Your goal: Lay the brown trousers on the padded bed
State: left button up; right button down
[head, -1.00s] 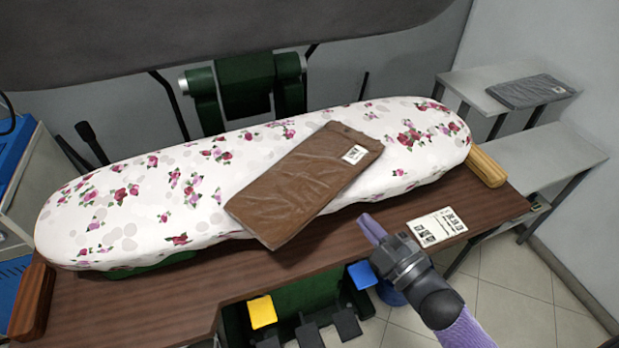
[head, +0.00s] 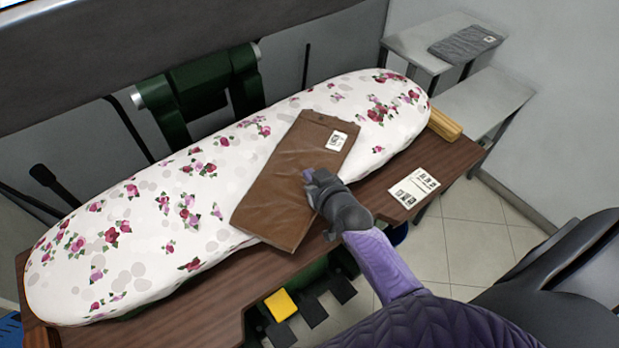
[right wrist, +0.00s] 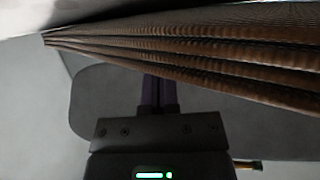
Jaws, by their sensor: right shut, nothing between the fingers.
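The brown trousers (head: 285,190), folded flat with a white tag, lie slanted across the white floral padded bed (head: 130,225). Their lower end overhangs the bed's front edge above the wooden table. My right gripper (head: 309,177) is shut and empty, with its fingertips at the right side of the trousers. In the right wrist view the layered edge of the trousers (right wrist: 200,48) runs just beyond the shut fingers (right wrist: 159,92). I cannot tell whether they touch. My left gripper is out of view.
A printed card (head: 413,187) lies on the brown table (head: 440,170). A wooden block (head: 445,124) stands at the bed's right end. Grey folded cloth (head: 466,41) rests on a shelf at the back right. The dark press head (head: 180,35) hangs behind the bed. Pedals (head: 281,304) sit below.

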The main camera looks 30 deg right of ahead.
jog(key=shift+w+f, duration=0.35)
jog(key=shift+w, duration=0.05)
jog(key=shift+f+b, duration=0.45)
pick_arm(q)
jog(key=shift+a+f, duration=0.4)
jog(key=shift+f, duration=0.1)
pick_arm(e)
jog(key=shift+s, duration=0.1)
jog(key=shift+f, duration=0.1)
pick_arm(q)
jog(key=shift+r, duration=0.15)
pick_arm(e)
jog(key=shift+s, duration=0.15)
